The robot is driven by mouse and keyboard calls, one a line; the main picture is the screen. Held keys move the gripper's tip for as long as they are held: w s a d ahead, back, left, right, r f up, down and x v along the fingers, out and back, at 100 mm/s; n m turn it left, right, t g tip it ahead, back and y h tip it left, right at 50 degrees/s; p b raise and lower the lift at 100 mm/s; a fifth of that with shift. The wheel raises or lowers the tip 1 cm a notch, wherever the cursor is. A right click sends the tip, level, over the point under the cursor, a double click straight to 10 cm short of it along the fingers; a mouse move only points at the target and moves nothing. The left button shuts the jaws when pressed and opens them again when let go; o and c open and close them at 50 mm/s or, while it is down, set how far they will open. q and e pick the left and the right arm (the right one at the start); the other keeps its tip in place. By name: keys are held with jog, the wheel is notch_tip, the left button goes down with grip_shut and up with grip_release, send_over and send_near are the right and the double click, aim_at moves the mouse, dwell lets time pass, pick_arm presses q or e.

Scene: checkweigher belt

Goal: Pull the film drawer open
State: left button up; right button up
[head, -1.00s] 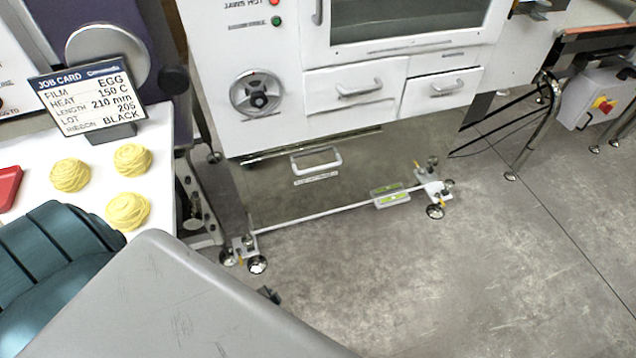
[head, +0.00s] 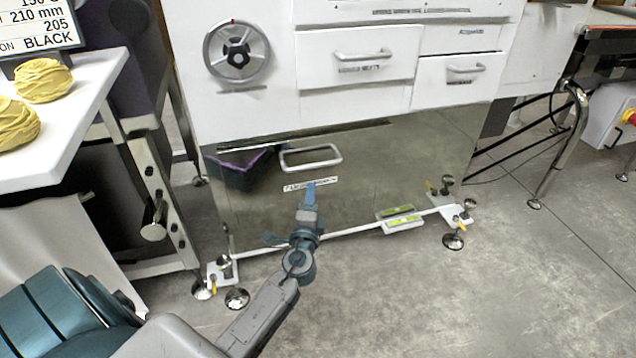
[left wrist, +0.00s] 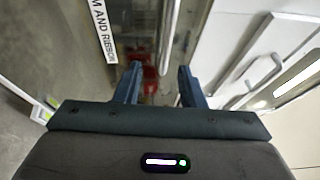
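The film drawer (head: 400,165) is the wide mirror-like front at the bottom of the white machine. It looks shut. Its handle (head: 311,158) is a pale bar with a label strip under it. In the left wrist view the label (left wrist: 104,32) reads "M AND RIBBON", and the handle bar (left wrist: 169,35) runs lengthwise ahead of the gap between my fingers. My left gripper (head: 309,190) is just below the handle in the head view, apart from it as far as I can tell. In the left wrist view my left gripper (left wrist: 160,70) is open and empty. My right gripper is out of view.
Two white drawers (head: 357,70) (head: 458,80) with handles sit above, beside a handwheel (head: 237,52). A foot rail with levelling feet (head: 453,241) runs below. A white table (head: 75,125) with yellow dough nests stands at left. Floor at right front is clear.

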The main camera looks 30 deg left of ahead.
aim_at(316, 166)
pick_arm(q)
jog(key=x, duration=0.7)
jog(key=r+x, duration=0.1)
jog(key=x, duration=0.2)
jog(key=shift+w+a, duration=0.2)
jog(key=shift+w, duration=0.1)
jog(key=shift+r, duration=0.1)
jog(key=shift+c, duration=0.5)
grip_shut()
